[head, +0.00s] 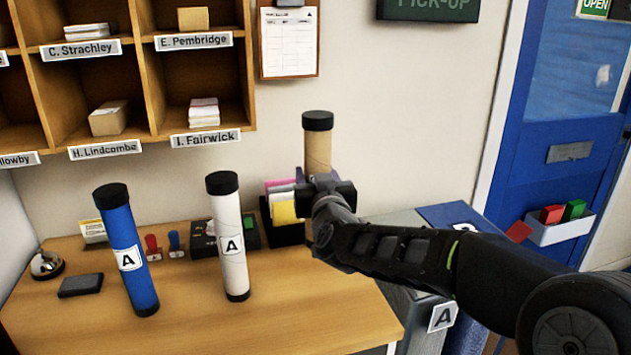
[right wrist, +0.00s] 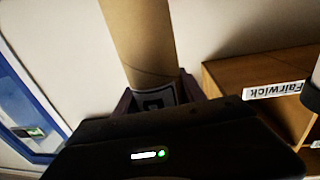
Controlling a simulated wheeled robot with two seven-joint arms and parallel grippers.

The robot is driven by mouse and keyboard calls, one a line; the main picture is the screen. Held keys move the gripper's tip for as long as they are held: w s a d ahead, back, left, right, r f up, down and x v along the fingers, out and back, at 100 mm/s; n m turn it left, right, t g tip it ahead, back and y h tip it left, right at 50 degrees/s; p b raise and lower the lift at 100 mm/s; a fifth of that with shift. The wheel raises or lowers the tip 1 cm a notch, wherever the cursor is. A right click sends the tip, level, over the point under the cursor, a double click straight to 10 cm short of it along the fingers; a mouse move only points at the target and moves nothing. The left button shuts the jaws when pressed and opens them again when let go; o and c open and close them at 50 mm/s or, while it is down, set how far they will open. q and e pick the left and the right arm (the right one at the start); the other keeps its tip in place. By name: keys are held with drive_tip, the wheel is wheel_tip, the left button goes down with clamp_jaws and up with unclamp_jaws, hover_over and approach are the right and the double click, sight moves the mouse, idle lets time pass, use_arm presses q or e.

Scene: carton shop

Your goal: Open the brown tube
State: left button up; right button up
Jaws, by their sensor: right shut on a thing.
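The brown tube (head: 318,151) stands upright above the right end of the desk, in front of the wall. A black cap (head: 317,121) sits on its top end. My right gripper (head: 326,187) is shut around the tube below that cap. The gripper and arm hide most of the tube's lower part. In the right wrist view the brown tube (right wrist: 141,40) runs between the fingers, with a white label (right wrist: 158,98) partly showing at the grip. My left gripper is not in view.
A blue tube (head: 119,225) and a white tube (head: 228,215), both black-capped and labelled A, stand on the desk (head: 200,325). A bell (head: 46,264), a dark pad (head: 80,285) and a folder holder (head: 285,232) are also there. The desk's front is clear.

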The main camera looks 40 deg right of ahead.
idle(0.3)
drive_tip(key=o, duration=0.9)
clamp_jaws()
